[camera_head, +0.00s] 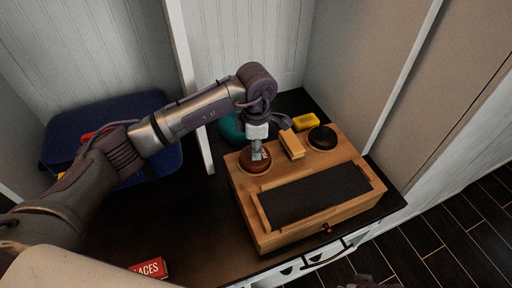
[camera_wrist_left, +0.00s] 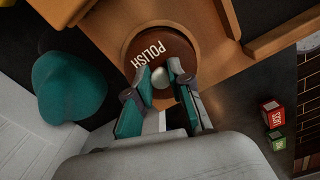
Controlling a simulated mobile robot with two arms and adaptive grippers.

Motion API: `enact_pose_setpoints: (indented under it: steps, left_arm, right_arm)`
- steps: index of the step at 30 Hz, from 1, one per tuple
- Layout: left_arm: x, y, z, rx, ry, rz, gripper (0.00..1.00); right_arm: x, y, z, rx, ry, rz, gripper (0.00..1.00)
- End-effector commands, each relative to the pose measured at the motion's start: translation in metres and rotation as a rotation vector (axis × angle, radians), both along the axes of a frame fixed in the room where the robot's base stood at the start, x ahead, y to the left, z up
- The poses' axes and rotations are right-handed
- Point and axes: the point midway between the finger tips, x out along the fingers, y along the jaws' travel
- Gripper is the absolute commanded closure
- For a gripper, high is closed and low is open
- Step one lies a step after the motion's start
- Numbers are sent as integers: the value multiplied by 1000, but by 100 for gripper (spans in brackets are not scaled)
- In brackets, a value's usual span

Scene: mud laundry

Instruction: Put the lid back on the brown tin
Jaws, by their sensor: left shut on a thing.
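My left gripper (camera_head: 257,152) points down at the round brown tin (camera_head: 254,165) at the back left of the wooden box (camera_head: 240,200). In the left wrist view, my left gripper (camera_wrist_left: 161,78) is shut on the pale round knob (camera_wrist_left: 160,76) of the brown lid lettered POLISH (camera_wrist_left: 148,56). The lid lies over the round recess of the box. The fingers hide part of the lid, and the tin beneath it is hidden. I cannot tell whether the lid is fully seated.
A wooden block (camera_head: 291,145) and a black round tin (camera_head: 323,137) sit right of the gripper. A red LACES box (camera_head: 151,268) lies front left. The dark top at left is mostly clear.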

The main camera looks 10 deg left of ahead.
Motion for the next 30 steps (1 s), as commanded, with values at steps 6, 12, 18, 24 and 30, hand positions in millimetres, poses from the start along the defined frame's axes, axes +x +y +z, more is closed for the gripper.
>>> enact_pose_setpoints:
  steps: [6,12,18,24,30]
  left_arm:
    - [0,0,0,0,0,0,99]
    - [0,0,-1,0,0,0,99]
    - [0,0,0,0,0,0,99]
    - [0,0,0,0,0,0,99]
    - [0,0,0,0,0,0,63]
  right_arm:
    - [-1,0,-1,0,2,0,60]
    - [-2,-1,0,-2,9,0,60]
    - [0,0,7,1,-4,-1,60]
    - [0,0,7,1,-3,-1,60]
    - [-1,0,5,0,0,-1,60]
